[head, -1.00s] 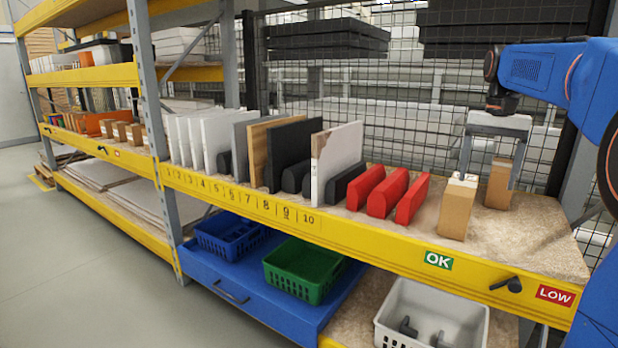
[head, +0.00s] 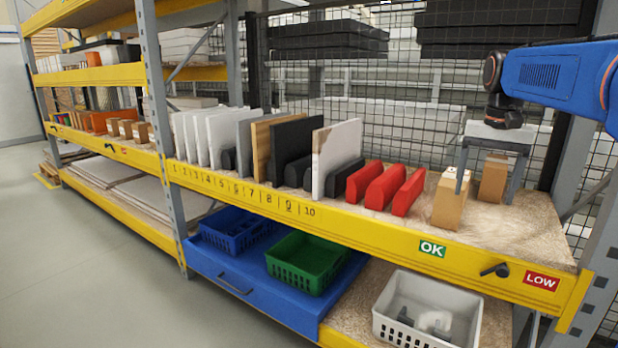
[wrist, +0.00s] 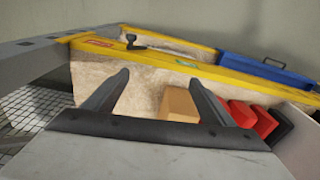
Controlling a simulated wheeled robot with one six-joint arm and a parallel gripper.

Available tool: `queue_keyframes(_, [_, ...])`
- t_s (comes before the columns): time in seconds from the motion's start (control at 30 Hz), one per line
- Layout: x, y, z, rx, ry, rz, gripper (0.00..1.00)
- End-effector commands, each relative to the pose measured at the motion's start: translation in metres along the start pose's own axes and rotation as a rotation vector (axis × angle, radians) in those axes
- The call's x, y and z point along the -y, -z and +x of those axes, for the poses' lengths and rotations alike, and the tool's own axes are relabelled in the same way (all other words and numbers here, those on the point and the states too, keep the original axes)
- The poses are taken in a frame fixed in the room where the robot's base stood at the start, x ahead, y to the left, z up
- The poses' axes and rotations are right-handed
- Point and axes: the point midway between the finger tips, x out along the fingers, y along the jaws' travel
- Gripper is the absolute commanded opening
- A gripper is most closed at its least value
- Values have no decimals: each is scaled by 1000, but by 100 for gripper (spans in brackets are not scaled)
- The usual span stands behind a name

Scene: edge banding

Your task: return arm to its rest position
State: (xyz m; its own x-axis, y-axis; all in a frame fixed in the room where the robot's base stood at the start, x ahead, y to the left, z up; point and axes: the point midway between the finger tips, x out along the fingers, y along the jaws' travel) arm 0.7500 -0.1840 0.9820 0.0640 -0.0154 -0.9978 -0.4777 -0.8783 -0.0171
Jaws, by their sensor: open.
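My gripper (head: 487,180) is at the right end of the middle shelf, above and around the area of two cardboard boxes. Its two fingers are spread wide and nothing is between them. A second brown box (head: 493,178) stands farther back, seen between the fingers. In the wrist view the open gripper (wrist: 160,85) points over the bare shelf, with a brown box (wrist: 178,104) by its right finger. My blue arm extends in from the right.
Red blocks (head: 385,187) and a row of upright panels (head: 336,155) stand left of the boxes. A wire mesh (head: 400,100) closes the back, and a grey post (head: 595,290) is at the right. Green bin (head: 305,262) and white bin (head: 428,310) sit below.

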Motion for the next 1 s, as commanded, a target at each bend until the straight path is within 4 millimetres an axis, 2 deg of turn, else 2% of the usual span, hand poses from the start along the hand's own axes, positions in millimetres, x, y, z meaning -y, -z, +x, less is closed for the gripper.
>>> queue_keyframes(0.17, [3,-41,11,-41,13,-61,77])
queue_keyframes(0.47, [2,-128,53,-131,41,-197,77])
queue_keyframes(0.8, [-10,-220,120,-236,72,-350,77])
queue_keyframes(1.0, [-20,-266,165,-294,89,-432,77])
